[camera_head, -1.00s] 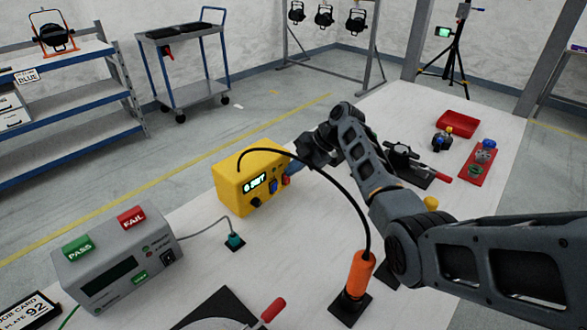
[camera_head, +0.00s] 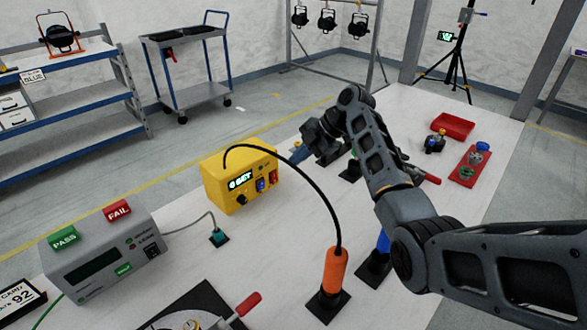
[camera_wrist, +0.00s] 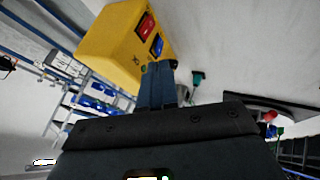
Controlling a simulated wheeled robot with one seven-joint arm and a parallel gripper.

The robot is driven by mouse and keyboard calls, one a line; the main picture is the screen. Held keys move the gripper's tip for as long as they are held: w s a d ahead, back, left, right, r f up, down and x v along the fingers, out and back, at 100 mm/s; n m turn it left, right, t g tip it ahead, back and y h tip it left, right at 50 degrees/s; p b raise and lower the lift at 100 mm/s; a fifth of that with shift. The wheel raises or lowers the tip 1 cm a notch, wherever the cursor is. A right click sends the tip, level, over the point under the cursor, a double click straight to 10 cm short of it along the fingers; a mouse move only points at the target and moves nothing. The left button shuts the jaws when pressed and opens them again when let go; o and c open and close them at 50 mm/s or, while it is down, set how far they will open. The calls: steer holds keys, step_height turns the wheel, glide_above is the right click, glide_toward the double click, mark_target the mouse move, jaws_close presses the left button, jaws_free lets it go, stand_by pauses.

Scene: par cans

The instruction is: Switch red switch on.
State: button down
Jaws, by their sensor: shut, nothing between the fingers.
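A yellow box (camera_head: 224,193) with a lit green display stands on the white table. Its front carries a black knob (camera_head: 242,200), a blue switch (camera_head: 260,185) and a red switch (camera_head: 273,177). In the wrist view the red switch (camera_wrist: 147,25) is above the blue switch (camera_wrist: 156,45) on the yellow box (camera_wrist: 110,35). I cannot tell the red switch's position. My gripper (camera_head: 295,160) has blue fingers, shut and empty, just right of the box, apart from the red switch. In the wrist view the fingertips (camera_wrist: 158,65) point toward the blue switch.
A black cable arches from the box to an orange handle (camera_head: 335,270) in front of my arm. A grey tester (camera_head: 105,260) with PASS and FAIL blocks stands at left. A teal plug (camera_head: 218,237) sits between them. A red tray (camera_head: 452,126) lies farther back right.

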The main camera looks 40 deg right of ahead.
steer(key=shift+s+d+r+b, duration=0.1)
steer(key=shift+s+d+r, duration=0.2)
steer(key=shift+r, duration=0.45)
steer(key=shift+s+d+r+b, duration=0.15)
steer(key=shift+d+r, duration=0.2)
steer(key=shift+r, duration=0.4)
steer(key=shift+s+d+r+b, duration=0.15)
steer(key=shift+d+r, duration=0.2)
steer(key=shift+r, duration=0.4)
